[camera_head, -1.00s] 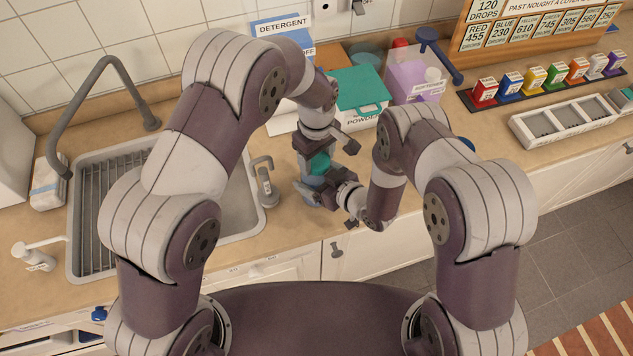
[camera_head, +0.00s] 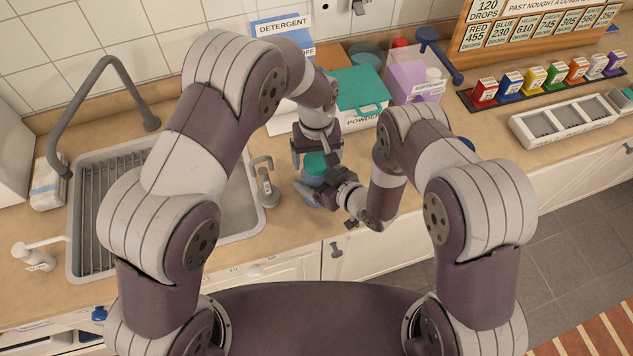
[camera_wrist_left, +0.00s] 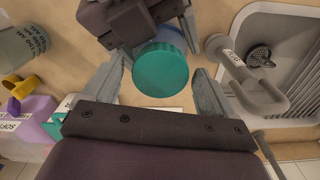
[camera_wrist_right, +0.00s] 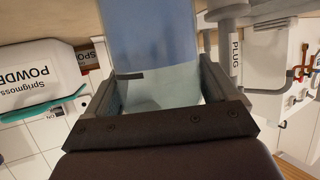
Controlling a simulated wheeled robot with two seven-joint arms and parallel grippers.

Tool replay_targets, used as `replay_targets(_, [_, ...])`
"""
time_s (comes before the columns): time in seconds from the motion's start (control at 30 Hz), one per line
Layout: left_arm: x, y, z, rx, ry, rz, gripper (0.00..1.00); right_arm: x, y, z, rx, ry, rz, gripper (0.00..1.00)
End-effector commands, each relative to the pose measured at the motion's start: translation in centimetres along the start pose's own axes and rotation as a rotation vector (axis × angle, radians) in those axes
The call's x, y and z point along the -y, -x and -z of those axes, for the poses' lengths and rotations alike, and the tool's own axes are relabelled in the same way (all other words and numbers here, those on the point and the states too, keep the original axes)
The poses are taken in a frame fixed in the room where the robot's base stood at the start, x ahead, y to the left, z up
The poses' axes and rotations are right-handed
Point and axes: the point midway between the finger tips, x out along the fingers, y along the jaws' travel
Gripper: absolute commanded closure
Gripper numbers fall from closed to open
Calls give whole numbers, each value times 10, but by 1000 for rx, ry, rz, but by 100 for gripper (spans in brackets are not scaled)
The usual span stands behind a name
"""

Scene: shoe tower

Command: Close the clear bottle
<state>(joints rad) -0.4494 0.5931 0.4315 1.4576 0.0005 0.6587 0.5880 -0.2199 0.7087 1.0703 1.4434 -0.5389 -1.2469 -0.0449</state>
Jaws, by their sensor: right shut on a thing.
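The clear bottle (camera_head: 311,181) stands upright near the counter's front edge and looks bluish. A teal round cap (camera_head: 315,163) sits at its top; whether it is tight cannot be told. My left gripper (camera_head: 315,156) points down above the cap. In the left wrist view its fingers are spread on either side of the cap (camera_wrist_left: 161,69), with a gap at the right finger. My right gripper (camera_head: 328,193) is shut on the bottle's body from the side. The right wrist view shows the bluish bottle (camera_wrist_right: 153,45) between its fingers. The bottle's neck is hidden.
Behind stand a detergent box (camera_head: 282,25), a powder box with a teal lid (camera_head: 361,90) and a purple container (camera_head: 407,82).

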Motion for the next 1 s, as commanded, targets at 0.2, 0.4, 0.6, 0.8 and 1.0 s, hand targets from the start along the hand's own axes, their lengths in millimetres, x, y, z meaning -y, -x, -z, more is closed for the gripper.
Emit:
replay_targets(0.2, [0,8,0,-1,1,-1,14,0,0,1,-2,0,0,98])
replay_targets(0.4, [0,36,0,0,1,0,14,0,0,1,-2,0,-1,98])
replay_targets(0.6, [0,45,0,1,1,1,14,0,0,1,-2,0,-1,98])
replay_targets(0.8, [0,45,0,1,5,1,17,0,0,1,-2,1,-1,98])
replay_targets(1.0, [0,66,0,-1,314,-1,17,0,0,1,-2,0,-1,98])
